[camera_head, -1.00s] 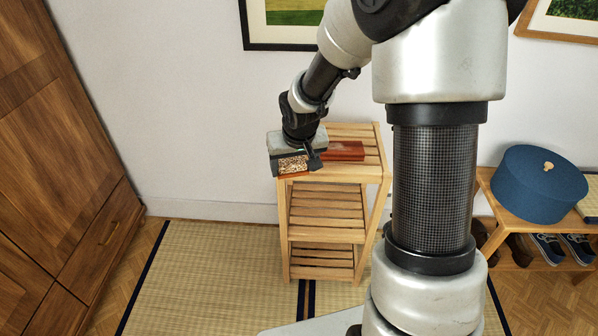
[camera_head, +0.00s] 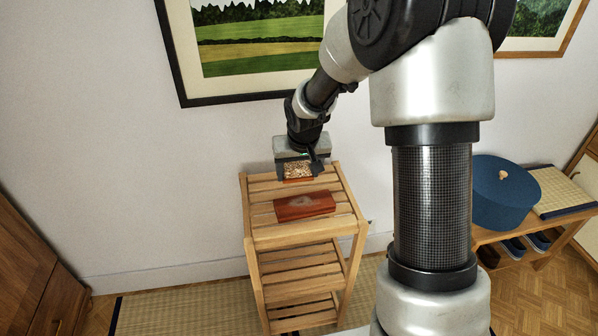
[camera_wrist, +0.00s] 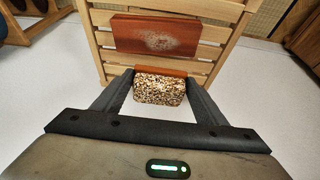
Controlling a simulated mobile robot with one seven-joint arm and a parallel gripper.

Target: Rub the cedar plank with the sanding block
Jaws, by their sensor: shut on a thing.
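The cedar plank (camera_head: 304,206) is a reddish-brown board lying flat on the slatted top of a small wooden shelf. A pale, scuffed patch shows at its middle, and the plank is also in the wrist view (camera_wrist: 157,36). My gripper (camera_head: 298,174) is shut on the sanding block (camera_head: 297,169), which has a speckled tan body and a reddish layer along one side. The block fills the space between the two fingers in the wrist view (camera_wrist: 160,88). It is apart from the plank, beyond it toward the wall in the head view. Its exact height over the slats is unclear.
The wooden shelf (camera_head: 256,231) stands near the white wall, with open slatted tiers below. Framed pictures (camera_head: 250,45) hang above it. At right, a blue round box (camera_head: 503,190) sits on a low bench (camera_head: 549,205) with shoes underneath.

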